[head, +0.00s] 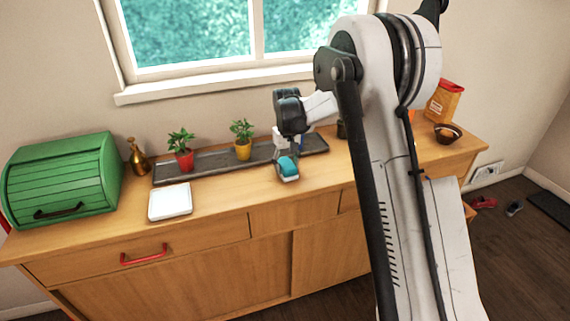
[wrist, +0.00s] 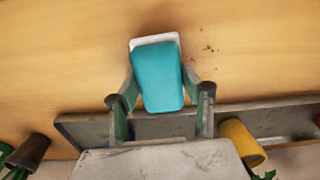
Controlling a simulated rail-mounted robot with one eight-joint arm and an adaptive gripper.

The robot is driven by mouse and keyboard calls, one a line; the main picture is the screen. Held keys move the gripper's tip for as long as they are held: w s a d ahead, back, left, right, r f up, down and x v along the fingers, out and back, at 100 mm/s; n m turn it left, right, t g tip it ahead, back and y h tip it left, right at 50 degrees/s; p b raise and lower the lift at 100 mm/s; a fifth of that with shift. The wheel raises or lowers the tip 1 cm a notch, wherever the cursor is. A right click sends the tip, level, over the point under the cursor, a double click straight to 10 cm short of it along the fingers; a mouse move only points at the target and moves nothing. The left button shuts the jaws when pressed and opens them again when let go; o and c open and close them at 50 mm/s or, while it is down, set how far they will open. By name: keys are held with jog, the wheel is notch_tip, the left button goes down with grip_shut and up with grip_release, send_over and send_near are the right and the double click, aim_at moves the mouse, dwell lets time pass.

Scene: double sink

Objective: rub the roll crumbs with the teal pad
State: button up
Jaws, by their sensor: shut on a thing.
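The teal pad (wrist: 157,78) is a rounded block with a white layer showing at its far edge. My gripper (wrist: 160,84) is shut on its two sides. In the head view the pad (head: 289,166) is at or just above the wooden counter, in front of the dark tray; I cannot tell whether it touches the wood. The roll crumbs (wrist: 209,48) are a few small dark specks on the counter, just right of the pad in the wrist view. I cannot make them out in the head view.
A long dark tray (head: 212,162) behind the pad holds a red-potted plant (head: 183,158) and a yellow-potted plant (head: 243,149). A white square dish (head: 170,202), a brass vase (head: 138,158) and a green bread box (head: 65,180) stand left. A brown bowl (head: 447,135) stands right.

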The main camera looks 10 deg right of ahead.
aim_at(292, 183)
jog(key=shift+s+d+b, duration=0.15)
jog(key=shift+s+b, duration=0.15)
jog(key=shift+s, duration=1.05)
jog(key=shift+s+d+b, duration=0.1)
jog(key=shift+s+b, duration=0.15)
jog(key=shift+s, duration=1.1)
notch_tip(292, 183, up, 8)
jog(key=p, duration=0.3)
